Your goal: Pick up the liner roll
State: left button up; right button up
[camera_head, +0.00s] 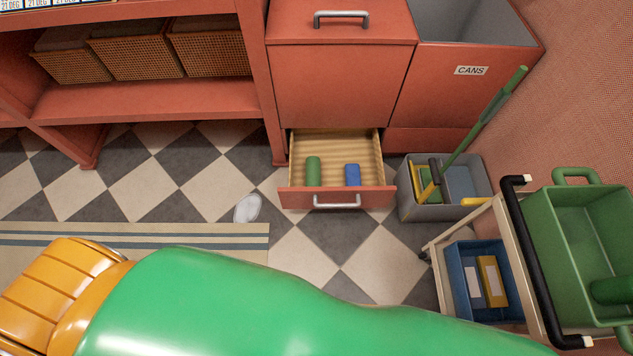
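An open drawer (335,198) with a grey handle sticks out low from the red cabinet. A green roll (313,171) stands or lies at its left front, and a shorter blue roll-like item (352,175) is to its right, apart from it. I cannot tell which of the two is the liner roll. Neither of my gripper fingertips shows. A large smooth green and orange shape, which seems part of my own arm, fills the lower left and middle foreground and hides the floor there.
A grey bucket (407,207) with a green-handled tool stands right of the drawer. A cart (433,244) with a blue bin (459,294) and a green tub (555,225) is at the right. A white oval item (247,208) lies on the checkered floor beside a striped mat (140,228).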

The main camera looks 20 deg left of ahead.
aim_at(313, 164)
jog(key=i+j+z, duration=0.2)
jog(key=j, duration=0.2)
jog(key=j+z, duration=0.2)
jog(key=j, duration=0.25)
jog(key=i+j+z, duration=0.2)
jog(key=j, duration=0.25)
jog(key=k, duration=0.1)
